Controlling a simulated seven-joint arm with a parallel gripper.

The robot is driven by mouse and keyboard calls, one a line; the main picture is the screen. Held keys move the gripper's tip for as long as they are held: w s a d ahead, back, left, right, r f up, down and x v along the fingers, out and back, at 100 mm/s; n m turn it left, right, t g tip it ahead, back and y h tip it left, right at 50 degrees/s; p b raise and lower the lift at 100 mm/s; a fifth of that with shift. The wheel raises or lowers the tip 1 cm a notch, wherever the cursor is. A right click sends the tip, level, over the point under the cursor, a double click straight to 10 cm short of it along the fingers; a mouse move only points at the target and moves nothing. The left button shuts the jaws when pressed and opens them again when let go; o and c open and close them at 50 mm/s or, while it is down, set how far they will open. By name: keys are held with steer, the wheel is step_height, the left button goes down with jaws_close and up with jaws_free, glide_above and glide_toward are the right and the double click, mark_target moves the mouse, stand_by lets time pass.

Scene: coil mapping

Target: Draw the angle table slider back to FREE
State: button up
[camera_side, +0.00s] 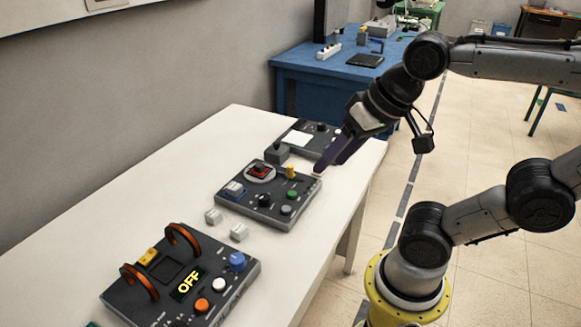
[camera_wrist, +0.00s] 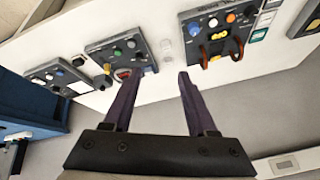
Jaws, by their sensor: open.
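The angle table is probably the round silver disc with a red and black block (camera_side: 260,172) on the middle dark panel (camera_side: 238,205). A yellow post (camera_side: 291,171) stands near that panel's back right corner and may be the slider; I cannot read a FREE mark. The wrist view shows the panel (camera_wrist: 143,47), the red block (camera_wrist: 123,73) and the yellow post (camera_wrist: 107,68). My gripper (camera_side: 319,171) has purple fingers, is open and empty, and hangs near the panel's right edge. In the wrist view my gripper (camera_wrist: 159,75) partly covers the table area.
A panel with orange arches and an OFF display (camera_side: 188,283) stands in front. Another dark panel (camera_side: 322,143) stands behind, with a grey block (camera_side: 277,153) beside it. Two small white blocks (camera_side: 239,232) lie between panels. The white table (camera_side: 120,222) is bare at the left.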

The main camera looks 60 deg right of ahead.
steer(key=w+d+r+m+g, duration=0.1)
steer(key=w+d+r+m, duration=0.3)
steer(key=w+m, duration=0.4)
steer(key=m+g, duration=0.5)
steer(key=m, duration=0.4)
glide_above(290, 165)
step_height(290, 165, down, 16)
step_height(290, 165, down, 13)
steer(key=shift+s+f, duration=0.1)
jaws_close()
